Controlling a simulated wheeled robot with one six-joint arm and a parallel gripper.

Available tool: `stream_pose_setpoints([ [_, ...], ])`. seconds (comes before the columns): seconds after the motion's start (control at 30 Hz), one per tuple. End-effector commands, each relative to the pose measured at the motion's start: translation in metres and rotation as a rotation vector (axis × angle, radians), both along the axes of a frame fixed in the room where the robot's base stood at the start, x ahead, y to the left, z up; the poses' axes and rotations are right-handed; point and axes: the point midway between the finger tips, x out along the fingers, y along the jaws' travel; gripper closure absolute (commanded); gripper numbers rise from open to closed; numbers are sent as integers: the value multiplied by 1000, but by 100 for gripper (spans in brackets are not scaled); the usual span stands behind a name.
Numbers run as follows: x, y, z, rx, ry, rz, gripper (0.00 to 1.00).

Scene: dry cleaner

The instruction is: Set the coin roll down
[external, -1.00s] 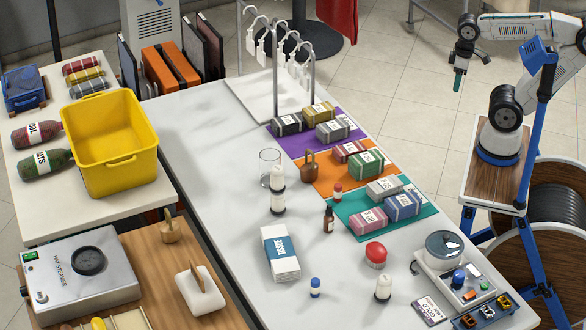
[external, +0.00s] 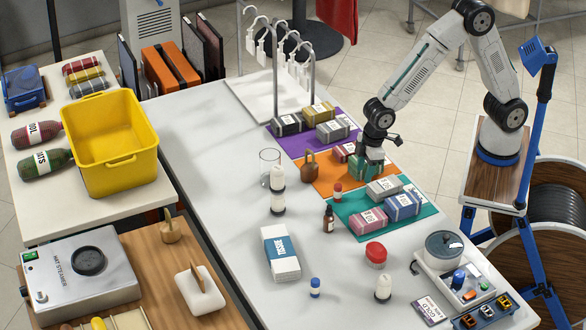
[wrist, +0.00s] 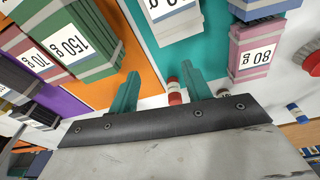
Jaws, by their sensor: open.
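My gripper (wrist: 160,88) is open, with two teal fingers and no object seen held in them. In the external view my gripper (external: 371,160) is low over the orange mat, by the green bundle (external: 352,170), which it partly hides. No thing is clearly marked as the coin roll. A small red cylinder with a white band (external: 337,191) stands upright between the orange and teal mats. It also shows between my fingers in the wrist view (wrist: 174,97), beyond the fingertips.
Banded bundles lie on the purple (external: 287,145), orange (external: 318,184) and teal (external: 350,229) mats. The table's middle left is clear.

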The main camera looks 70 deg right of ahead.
Motion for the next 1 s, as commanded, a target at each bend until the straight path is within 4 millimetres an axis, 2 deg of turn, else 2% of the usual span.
stream_pose_setpoints([
  [0.03, 14, 17, -6, 34, -40, 6, 51],
  [0.1, 35, 33, 4, 92, -107, -1, 51],
  [0.2, 48, 43, 12, 139, -160, -6, 51],
  [0.47, 57, 50, -9, 152, -172, -11, 51],
  [0.8, 71, 65, -51, 152, -170, -12, 51],
  [1.0, 74, 67, -57, 154, -171, -11, 51],
])
